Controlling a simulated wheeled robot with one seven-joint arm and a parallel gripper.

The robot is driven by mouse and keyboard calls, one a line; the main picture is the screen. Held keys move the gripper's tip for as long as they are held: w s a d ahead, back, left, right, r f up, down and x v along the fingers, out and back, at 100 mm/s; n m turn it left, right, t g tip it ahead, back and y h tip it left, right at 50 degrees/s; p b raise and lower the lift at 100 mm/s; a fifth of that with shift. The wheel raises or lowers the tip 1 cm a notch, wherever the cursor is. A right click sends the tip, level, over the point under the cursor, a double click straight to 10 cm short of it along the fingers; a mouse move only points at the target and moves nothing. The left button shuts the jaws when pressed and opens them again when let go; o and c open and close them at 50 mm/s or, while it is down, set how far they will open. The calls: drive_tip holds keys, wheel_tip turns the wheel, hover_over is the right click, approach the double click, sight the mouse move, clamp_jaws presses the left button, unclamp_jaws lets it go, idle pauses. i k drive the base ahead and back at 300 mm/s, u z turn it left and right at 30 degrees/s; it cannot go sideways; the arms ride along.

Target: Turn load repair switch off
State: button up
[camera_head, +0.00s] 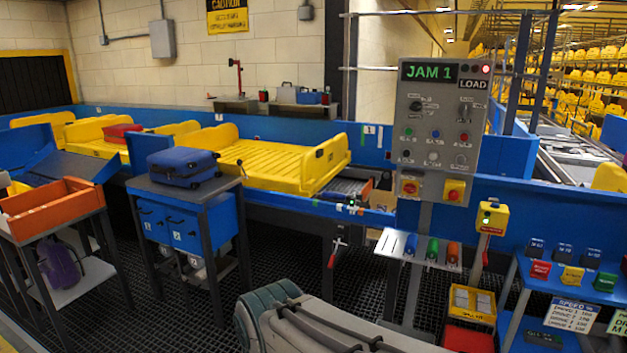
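A grey control panel (437,125) stands upright at the right of centre, in front of the blue conveyor wall. Its display (429,71) reads "JAM 1" in green. A "LOAD" label (473,84) is at its upper right, with small lamps above it, one lit red. A lever-like switch (464,112) sits below that label, and a dark rotary knob (416,106) is to its left. The small captions are too fine to read, so I cannot tell which control is the load repair switch or its position. My gripper is not in view.
A small shelf (418,248) juts out under the panel. A yellow tray (275,165) sits on the conveyor.

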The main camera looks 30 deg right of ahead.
sight(410, 188)
drive_tip(key=z, duration=0.1)
drive_tip(key=i, duration=1.4)
drive_tip(key=z, duration=1.5)
drive_tip(key=i, duration=0.85)
drive_tip(key=z, duration=0.9)
